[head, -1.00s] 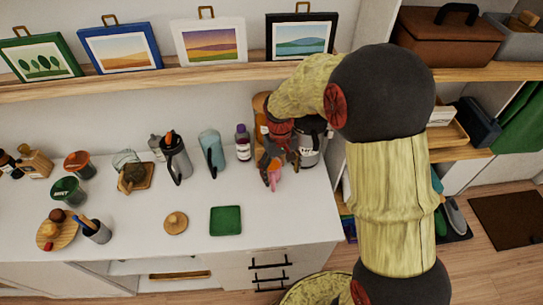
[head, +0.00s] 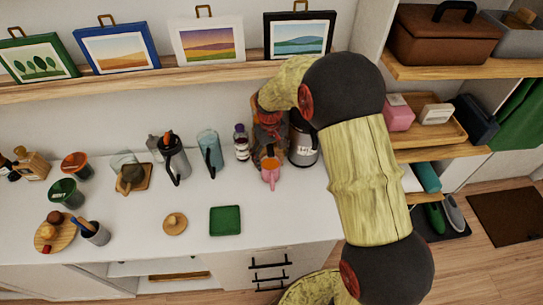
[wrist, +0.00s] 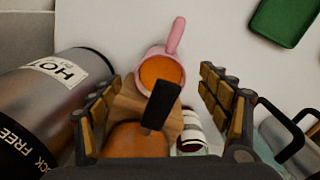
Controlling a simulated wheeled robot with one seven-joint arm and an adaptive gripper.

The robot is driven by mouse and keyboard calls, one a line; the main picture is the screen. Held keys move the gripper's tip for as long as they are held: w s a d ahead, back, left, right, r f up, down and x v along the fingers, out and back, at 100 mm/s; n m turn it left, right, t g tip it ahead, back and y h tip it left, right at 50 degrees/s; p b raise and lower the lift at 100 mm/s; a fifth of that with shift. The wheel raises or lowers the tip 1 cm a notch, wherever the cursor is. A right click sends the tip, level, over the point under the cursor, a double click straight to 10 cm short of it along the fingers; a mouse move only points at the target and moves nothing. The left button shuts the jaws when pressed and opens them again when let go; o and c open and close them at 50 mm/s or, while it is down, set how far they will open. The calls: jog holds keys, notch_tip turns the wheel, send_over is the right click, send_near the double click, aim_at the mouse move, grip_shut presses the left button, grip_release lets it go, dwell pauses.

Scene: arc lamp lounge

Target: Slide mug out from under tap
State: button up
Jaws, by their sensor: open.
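A pink mug (head: 271,163) with orange liquid stands on the white counter, its handle pointing toward the front; it also shows in the wrist view (wrist: 174,38). In the wrist view a black tap (wrist: 161,104) overlaps the mug's near rim, in front of an orange and wooden dispenser (wrist: 138,140). My gripper (wrist: 161,80) is open, its padded fingers spread on either side of the tap and mug, with nothing held. In the head view my gripper (head: 268,138) covers most of the dispenser, and I cannot tell whether the fingers touch the mug.
A metal "HOT" dispenser (head: 303,145) stands close on the right. A bottle (head: 241,143) and a blue jug (head: 210,151) stand to the left. A green square mat (head: 225,221) lies in front. The counter around the handle is bare.

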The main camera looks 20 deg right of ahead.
jog(key=b, duration=0.1)
send_over(272, 168)
jog(key=s+a, duration=0.1)
jog(key=s, duration=0.3)
notch_tip(272, 168, down, 7)
jog(key=shift+a+r, duration=0.1)
jog(key=shift+c, duration=0.3)
jog(key=c, duration=1.8)
